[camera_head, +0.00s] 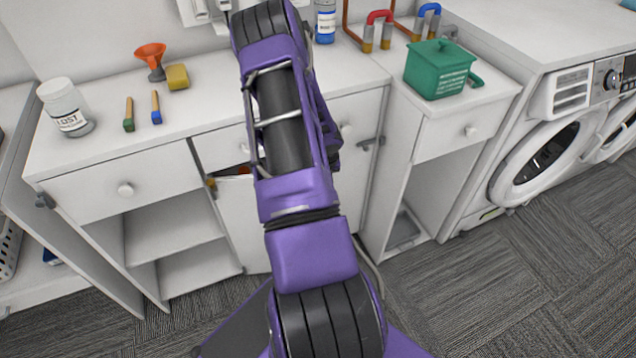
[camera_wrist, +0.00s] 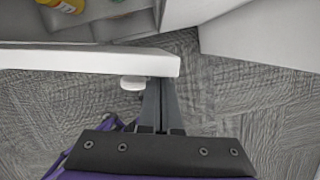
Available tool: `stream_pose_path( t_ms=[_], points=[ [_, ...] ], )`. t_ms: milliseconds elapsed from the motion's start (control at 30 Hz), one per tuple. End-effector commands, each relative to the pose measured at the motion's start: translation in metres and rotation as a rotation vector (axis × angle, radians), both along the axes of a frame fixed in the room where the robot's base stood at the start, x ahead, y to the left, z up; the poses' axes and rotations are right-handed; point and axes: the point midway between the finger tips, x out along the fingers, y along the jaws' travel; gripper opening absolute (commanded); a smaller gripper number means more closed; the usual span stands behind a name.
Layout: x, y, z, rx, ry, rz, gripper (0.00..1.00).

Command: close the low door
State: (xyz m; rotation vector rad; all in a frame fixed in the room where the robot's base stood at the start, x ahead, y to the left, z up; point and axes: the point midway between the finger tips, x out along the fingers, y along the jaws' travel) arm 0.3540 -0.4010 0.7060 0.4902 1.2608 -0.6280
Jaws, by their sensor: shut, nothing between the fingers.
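The low door (camera_wrist: 60,60) crosses the left of the wrist view as a thick white panel seen from above, with a white knob (camera_wrist: 133,83) near its right end. It stands apart from the cabinet, with a gap that shows the inside. In the head view, part of a white low door (camera_head: 238,225) shows left of my arm, below a dark opening. My gripper (camera_wrist: 161,88) is shut and empty, close by the door's free end, just right of the knob. I cannot tell if it touches the door. My arm hides the gripper in the head view.
Behind the door, a yellow item (camera_wrist: 62,4) lies inside the cabinet. Another white panel (camera_wrist: 265,38) stands at the upper right of the wrist view. A green pot (camera_head: 436,68) stands on the counter near the washing machine (camera_head: 540,160). Carpet floor (camera_head: 480,280) is clear at right.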

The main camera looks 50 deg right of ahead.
Motion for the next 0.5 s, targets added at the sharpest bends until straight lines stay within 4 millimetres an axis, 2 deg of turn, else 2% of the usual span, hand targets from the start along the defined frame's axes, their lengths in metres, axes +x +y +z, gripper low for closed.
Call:
stream_pose_path(
  t_ms=[500],
  points=[
    [-0.001, -0.0056, -0.0001, 0.0, 0.0, 0.056, 0.0]
  ],
)
